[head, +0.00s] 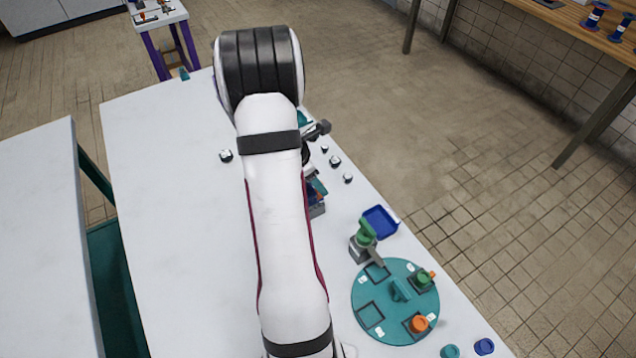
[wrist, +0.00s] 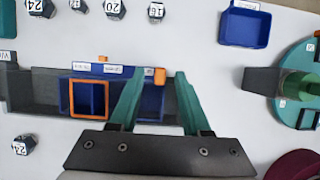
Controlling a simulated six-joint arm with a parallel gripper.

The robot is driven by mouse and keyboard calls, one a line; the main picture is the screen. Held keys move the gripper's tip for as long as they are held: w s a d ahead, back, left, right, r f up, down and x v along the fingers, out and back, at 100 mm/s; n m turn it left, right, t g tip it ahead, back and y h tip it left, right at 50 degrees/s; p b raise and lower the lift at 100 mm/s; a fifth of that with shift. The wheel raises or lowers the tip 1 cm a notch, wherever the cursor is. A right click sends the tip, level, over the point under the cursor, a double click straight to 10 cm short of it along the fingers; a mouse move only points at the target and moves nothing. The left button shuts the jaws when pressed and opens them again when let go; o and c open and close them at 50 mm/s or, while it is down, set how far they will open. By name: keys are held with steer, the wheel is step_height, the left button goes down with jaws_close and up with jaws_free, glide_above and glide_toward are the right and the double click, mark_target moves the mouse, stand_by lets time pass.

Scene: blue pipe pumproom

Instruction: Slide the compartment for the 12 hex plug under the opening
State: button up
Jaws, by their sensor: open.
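A long slider box (wrist: 40,92) with a dark see-through cover lies across the wrist view. An orange square frame (wrist: 71,100) marks the opening, and a blue compartment shows under it. Another blue compartment (wrist: 152,104) lies further right, between my fingers. Small white labels (wrist: 113,69) run along its far edge, too small to read. An orange tab (wrist: 159,76) sits at that edge. My gripper (wrist: 162,73) is open, its teal fingers either side of the tab; contact cannot be told. In the head view my arm hides most of the box (head: 317,210).
Hex plugs marked 24, 20 and 16 (wrist: 157,10) stand beyond the box; another plug (wrist: 23,145) lies on the near side. A blue tray (wrist: 245,25) and a grey stand (wrist: 262,80) are right. A teal turntable (head: 395,338) stands at the table's right.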

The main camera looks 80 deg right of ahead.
steer(key=shift+x, duration=1.15)
steer(key=c, duration=0.7)
jaws_close()
steer(key=shift+w+d+r, duration=0.1)
